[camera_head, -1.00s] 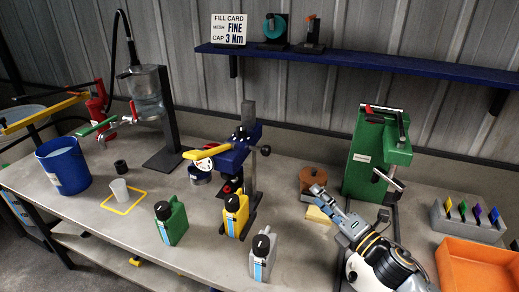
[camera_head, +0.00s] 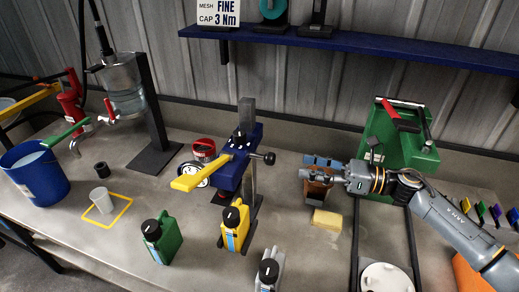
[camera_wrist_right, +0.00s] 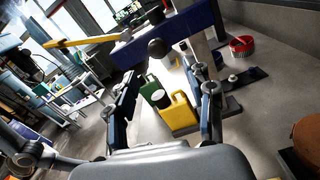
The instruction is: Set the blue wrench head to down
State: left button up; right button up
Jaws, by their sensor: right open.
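The blue wrench head (camera_head: 238,160) sits on an upright post at the middle of the bench. A long yellow lever (camera_head: 190,181) reaches from it to the front left, and a black knob (camera_head: 269,158) sticks out on its right. My right gripper (camera_head: 306,169) is open and empty, right of the head and apart from it, pointing left. In the right wrist view the blue head (camera_wrist_right: 188,24), yellow lever (camera_wrist_right: 78,43) and black knob (camera_wrist_right: 156,47) show beyond the open fingers (camera_wrist_right: 163,85). My left gripper is not in view.
Green (camera_head: 162,239), yellow (camera_head: 235,224) and grey (camera_head: 269,272) jugs stand in front of the post. A red tin (camera_head: 203,149) is behind the lever. A brown pot (camera_head: 318,192) and yellow block (camera_head: 327,222) are under my right gripper. A green press (camera_head: 395,140) stands behind my right arm.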

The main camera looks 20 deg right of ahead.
aim_at(262, 157)
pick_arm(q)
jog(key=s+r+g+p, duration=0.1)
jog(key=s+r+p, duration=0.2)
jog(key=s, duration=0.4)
pick_arm(e)
jog(key=x, duration=0.3)
jog(key=r+x, duration=0.1)
jog(key=x, duration=0.1)
jog(key=shift+s+a, duration=0.2)
jog(key=shift+a, duration=0.05)
jog(key=p+x, duration=0.1)
jog(key=x, duration=0.2)
jog(key=p+x, duration=0.1)
jog(key=x, duration=0.2)
jog(key=shift+w+d+f, duration=0.1)
jog(key=shift+w+f, duration=0.1)
jog(key=shift+w+a+f, duration=0.1)
jog(key=shift+a, duration=0.15)
jog(key=shift+w+a, duration=0.15)
jog(key=shift+a, duration=0.05)
jog(key=shift+w+a+f, duration=0.1)
jog(key=shift+c, duration=0.6)
grip_shut()
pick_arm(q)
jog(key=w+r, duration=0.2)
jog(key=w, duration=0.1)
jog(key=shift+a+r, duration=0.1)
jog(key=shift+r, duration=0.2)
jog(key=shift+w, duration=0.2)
